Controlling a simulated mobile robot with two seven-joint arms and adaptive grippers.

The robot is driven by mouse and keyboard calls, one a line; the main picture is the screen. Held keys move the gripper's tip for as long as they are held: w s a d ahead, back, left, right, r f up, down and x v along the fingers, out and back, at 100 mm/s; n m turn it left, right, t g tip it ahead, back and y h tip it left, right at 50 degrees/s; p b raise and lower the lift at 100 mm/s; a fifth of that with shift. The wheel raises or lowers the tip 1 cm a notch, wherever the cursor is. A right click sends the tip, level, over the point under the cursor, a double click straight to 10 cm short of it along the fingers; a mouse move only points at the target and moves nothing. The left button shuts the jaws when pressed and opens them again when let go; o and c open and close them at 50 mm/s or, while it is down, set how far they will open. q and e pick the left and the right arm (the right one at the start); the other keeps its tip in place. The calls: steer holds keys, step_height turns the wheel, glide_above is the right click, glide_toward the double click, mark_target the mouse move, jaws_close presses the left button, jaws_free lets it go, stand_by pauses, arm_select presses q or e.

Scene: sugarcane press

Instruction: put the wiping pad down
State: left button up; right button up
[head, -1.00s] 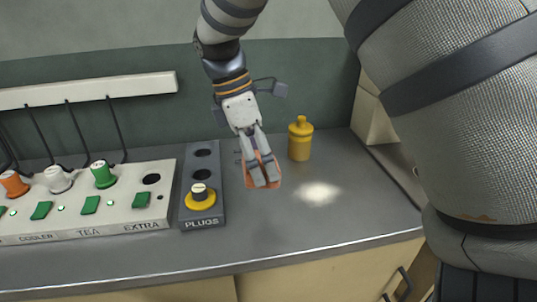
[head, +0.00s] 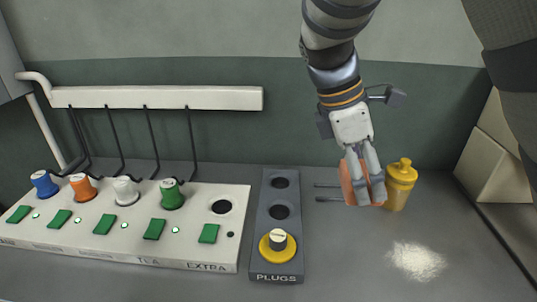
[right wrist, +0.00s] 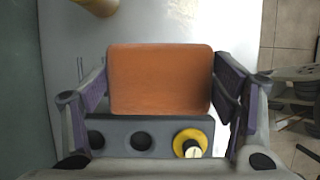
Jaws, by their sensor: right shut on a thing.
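The wiping pad (head: 349,183) is an orange block held in my right gripper (head: 367,203). It stands out between and behind the fingers, left of the yellow bottle, and looks tilted. In the right wrist view the pad (right wrist: 160,79) shows as a flat orange rectangle between the two fingers. Whether it touches the counter, I cannot tell. My left gripper is out of view.
A yellow bottle (head: 400,186) stands close to the right of the gripper. White powder (head: 415,261) lies on the counter (head: 340,270). Two dark prongs (head: 326,198) are left of the pad. A grey plugs block (head: 261,235) and a white switch panel (head: 230,250) stand left.

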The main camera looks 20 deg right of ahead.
steer(key=shift+s+r, duration=0.1)
steer(key=shift+s, duration=0.3)
steer(key=w+d+f+b, duration=0.1)
steer(key=w+f, duration=0.2)
steer(key=w, duration=0.1)
steer(key=w+d+f+b, duration=0.1)
steer(key=w+d+f, duration=0.1)
steer(key=w+f, duration=0.1)
steer(key=w+d+f+b, duration=0.1)
steer(key=w+d+f, duration=0.1)
steer(key=w, duration=0.3)
steer(key=shift+w+d+f, duration=0.1)
steer(key=shift+w+f, duration=0.05)
steer(key=shift+f, duration=0.3)
steer(key=shift+w+d+f, duration=0.1)
steer(key=shift+f, duration=0.35)
steer(key=f, duration=0.2)
steer(key=shift+w+f, duration=0.25)
steer(key=shift+f, duration=0.15)
steer(key=shift+c, duration=0.4)
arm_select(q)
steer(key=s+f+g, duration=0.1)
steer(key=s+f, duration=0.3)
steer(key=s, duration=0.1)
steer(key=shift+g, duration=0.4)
arm_select(e)
steer(key=o, duration=1.2)
